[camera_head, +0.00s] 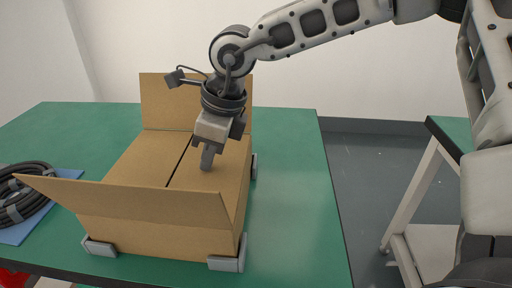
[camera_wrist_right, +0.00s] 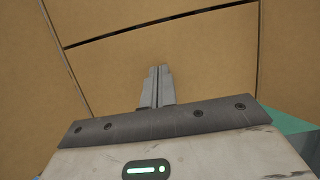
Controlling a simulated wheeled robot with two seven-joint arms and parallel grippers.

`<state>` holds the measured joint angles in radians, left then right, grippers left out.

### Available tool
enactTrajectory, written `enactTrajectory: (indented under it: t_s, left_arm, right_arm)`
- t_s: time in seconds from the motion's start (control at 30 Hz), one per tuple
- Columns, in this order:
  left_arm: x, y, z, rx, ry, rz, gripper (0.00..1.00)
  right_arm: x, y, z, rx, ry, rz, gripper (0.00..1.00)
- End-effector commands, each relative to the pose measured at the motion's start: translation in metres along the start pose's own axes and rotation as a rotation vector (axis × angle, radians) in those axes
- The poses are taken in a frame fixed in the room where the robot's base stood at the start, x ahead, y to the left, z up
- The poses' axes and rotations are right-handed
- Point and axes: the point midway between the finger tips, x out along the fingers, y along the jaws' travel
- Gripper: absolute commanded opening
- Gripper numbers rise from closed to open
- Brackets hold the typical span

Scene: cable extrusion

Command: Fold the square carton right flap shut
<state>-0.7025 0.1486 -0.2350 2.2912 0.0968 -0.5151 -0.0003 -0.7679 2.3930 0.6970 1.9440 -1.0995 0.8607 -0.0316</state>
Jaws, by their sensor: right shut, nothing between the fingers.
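The square brown carton (camera_head: 160,235) stands on the green table. Its right flap (camera_head: 231,165) lies about level over the opening, a thin dark seam away from the left flap (camera_head: 145,155). My right gripper (camera_head: 207,163) is shut and empty, pointing down at the right flap. Its tips are at or just above the flap; contact cannot be told. In the right wrist view the closed fingers (camera_wrist_right: 159,72) are over the right flap (camera_wrist_right: 205,60), short of the dark seam. The near flap (camera_head: 130,198) slants up and outward, and the far flap (camera_head: 160,100) stands upright. My left gripper is not in view.
Grey corner blocks (camera_head: 228,262) hold the carton's base. A black cable coil (camera_head: 25,195) lies on a blue mat (camera_head: 25,230) at the left. The green table (camera_head: 295,200) is clear right of the carton. A second table (camera_head: 447,130) stands at the far right.

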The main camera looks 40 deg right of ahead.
Motion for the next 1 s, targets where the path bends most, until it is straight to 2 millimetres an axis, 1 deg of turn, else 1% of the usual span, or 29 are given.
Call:
enactTrajectory:
  t_s: [0.17,0.27,0.8,0.9,1.0]
  left_arm:
    - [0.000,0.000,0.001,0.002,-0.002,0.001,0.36]
    - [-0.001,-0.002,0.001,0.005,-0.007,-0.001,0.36]
    - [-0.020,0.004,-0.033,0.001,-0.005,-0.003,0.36]
    - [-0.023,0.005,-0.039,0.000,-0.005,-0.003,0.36]
    - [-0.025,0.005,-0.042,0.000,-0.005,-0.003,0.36]
  right_arm:
    - [0.003,0.001,-0.003,0.001,0.007,0.005,0.00]
    - [0.000,0.001,-0.001,0.001,0.007,0.004,0.00]
    - [-0.075,0.000,0.023,0.001,0.004,0.001,0.00]
    - [-0.087,0.000,0.026,0.000,0.003,0.001,0.00]
    - [-0.093,0.000,0.028,0.000,0.004,0.002,0.00]
